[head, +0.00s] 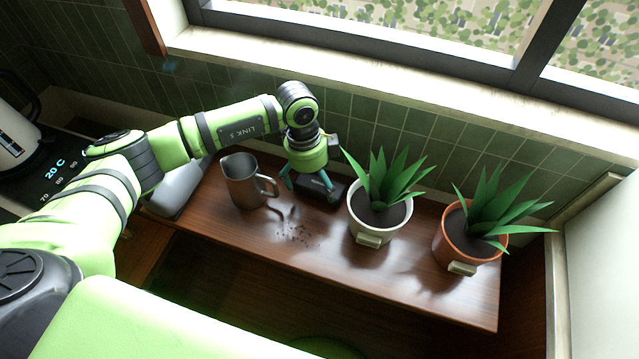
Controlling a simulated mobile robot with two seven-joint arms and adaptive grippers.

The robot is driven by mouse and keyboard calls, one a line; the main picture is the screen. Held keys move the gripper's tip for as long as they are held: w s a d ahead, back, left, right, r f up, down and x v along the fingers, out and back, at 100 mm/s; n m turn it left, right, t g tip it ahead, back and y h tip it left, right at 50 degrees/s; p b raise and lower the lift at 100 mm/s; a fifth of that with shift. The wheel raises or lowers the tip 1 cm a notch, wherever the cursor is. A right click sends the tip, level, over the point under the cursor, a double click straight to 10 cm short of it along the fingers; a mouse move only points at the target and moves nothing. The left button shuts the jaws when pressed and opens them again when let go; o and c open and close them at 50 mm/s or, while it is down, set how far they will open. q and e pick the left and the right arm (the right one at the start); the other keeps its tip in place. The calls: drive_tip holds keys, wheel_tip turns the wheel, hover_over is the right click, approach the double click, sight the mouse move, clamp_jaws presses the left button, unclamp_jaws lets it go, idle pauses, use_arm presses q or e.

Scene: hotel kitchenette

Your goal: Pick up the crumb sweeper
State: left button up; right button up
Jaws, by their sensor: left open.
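The crumb sweeper appears to be the small dark, boxy object (332,194) on the wooden counter, between the metal mug and the white-potted plant. My left gripper (308,188) comes down over it from above, with its teal fingers apart. The fingers are at or just above the object and partly cover it. I cannot tell whether they touch it. My right gripper is not in view.
A metal mug (243,182) stands left of the gripper. Plants in a white pot (362,229) and a terracotta pot (452,246) stand to the right. Crumbs (298,234) lie in front. The tiled wall (428,128) is close behind. The front counter is mostly clear.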

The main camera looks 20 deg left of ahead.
sight(317, 188)
use_arm(q)
drive_tip(key=shift+d+f, duration=0.15)
drive_tip(key=shift+f, duration=0.45)
drive_tip(key=shift+d+f, duration=0.15)
drive_tip(key=shift+f, duration=0.45)
drive_tip(key=shift+f+p, duration=0.3)
drive_tip(key=shift+f, duration=0.1)
drive_tip(key=shift+c, duration=0.8)
drive_tip(key=c, duration=1.1)
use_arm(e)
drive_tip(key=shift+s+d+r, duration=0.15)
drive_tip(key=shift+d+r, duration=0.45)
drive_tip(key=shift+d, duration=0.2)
